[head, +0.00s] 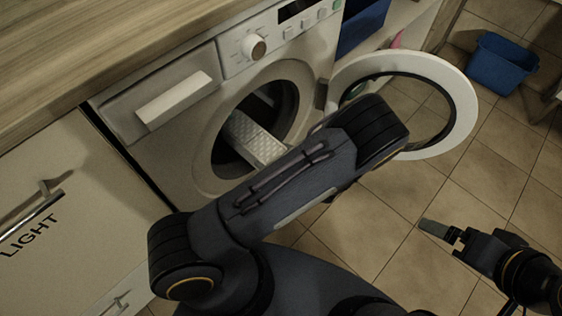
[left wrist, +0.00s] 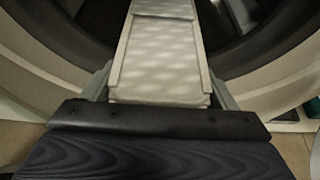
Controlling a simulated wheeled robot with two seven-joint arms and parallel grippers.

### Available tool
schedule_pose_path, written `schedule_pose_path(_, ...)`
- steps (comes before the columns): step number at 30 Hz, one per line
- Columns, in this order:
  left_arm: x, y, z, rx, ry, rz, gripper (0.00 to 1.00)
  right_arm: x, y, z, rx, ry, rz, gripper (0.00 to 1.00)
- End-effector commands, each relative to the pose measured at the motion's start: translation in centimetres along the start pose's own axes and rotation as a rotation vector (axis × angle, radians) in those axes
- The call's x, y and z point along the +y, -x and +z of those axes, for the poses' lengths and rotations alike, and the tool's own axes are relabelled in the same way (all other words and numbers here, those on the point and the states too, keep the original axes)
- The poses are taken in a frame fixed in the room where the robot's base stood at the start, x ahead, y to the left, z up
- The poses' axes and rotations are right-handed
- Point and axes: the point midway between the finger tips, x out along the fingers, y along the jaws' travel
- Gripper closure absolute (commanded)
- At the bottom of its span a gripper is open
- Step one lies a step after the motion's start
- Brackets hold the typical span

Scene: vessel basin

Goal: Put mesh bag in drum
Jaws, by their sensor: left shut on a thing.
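The mesh bag (head: 258,140) is a pale, flat, patterned piece in the round door opening of the washing machine. Its far end reaches into the dark drum (head: 284,96), and its near end is hidden behind my left arm in the head view. In the left wrist view, the bag (left wrist: 158,50) runs away from my left gripper (left wrist: 160,88), whose fingers lie on both sides of it and are shut on it. The drum's dark wall (left wrist: 60,35) shows beyond. My right gripper (head: 442,232) is above the floor at the right, apart from the bag; its jaw gap is unclear.
The washer's round white door (head: 460,90) stands open to the right of the opening. A wooden counter (head: 90,45) runs above, and a cabinet marked LIGHT (head: 75,235) is at the left. A blue bin (head: 503,65) stands far right. The tiled floor between is clear.

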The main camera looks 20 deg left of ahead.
Motion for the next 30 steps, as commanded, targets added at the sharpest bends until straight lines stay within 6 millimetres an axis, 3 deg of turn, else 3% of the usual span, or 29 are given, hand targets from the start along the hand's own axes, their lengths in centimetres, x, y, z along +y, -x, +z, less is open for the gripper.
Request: schedule_pose_path(30, 0.0, -9.5, 3.9, -0.001, 0.003, 0.002, 0.47, 0.4, -0.8, 0.4, 0.0, 0.0, 0.0, 0.0)
